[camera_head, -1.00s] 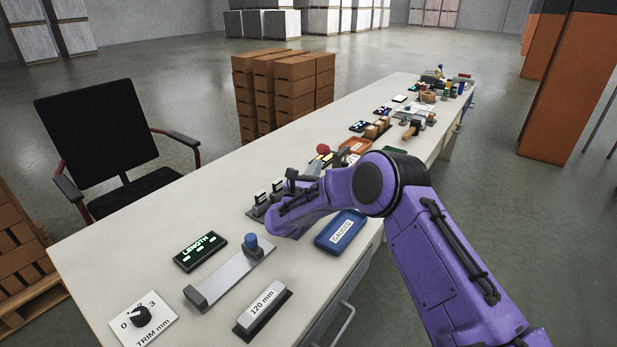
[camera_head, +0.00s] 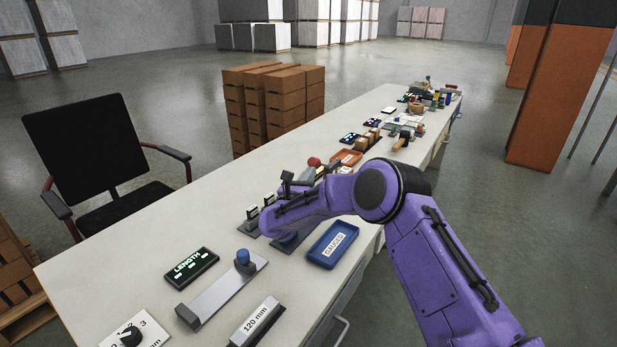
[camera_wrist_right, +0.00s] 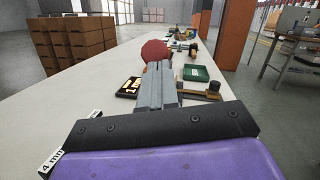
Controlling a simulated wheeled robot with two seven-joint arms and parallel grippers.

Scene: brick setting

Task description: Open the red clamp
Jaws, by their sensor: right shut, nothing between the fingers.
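A red rounded knob (camera_head: 314,162), likely part of the red clamp, shows just past my purple right arm in the head view; the rest of its fixture is mostly hidden. In the right wrist view the red knob (camera_wrist_right: 155,50) appears large, directly beyond my right gripper's fingertips and slightly left of them. My right gripper (camera_wrist_right: 160,68) has its two grey fingers together, with nothing between them. I cannot tell whether the fingers touch the knob. In the head view my own arm hides most of these fingers. My left gripper is not in view.
A blue bin (camera_head: 333,243) sits near the front edge beside my right arm. A LENGTH display (camera_head: 191,267), a slide with a blue knob (camera_head: 245,262) and a 120 mm block (camera_head: 256,322) stand nearer. A green tray (camera_wrist_right: 196,73) lies right of the fingers.

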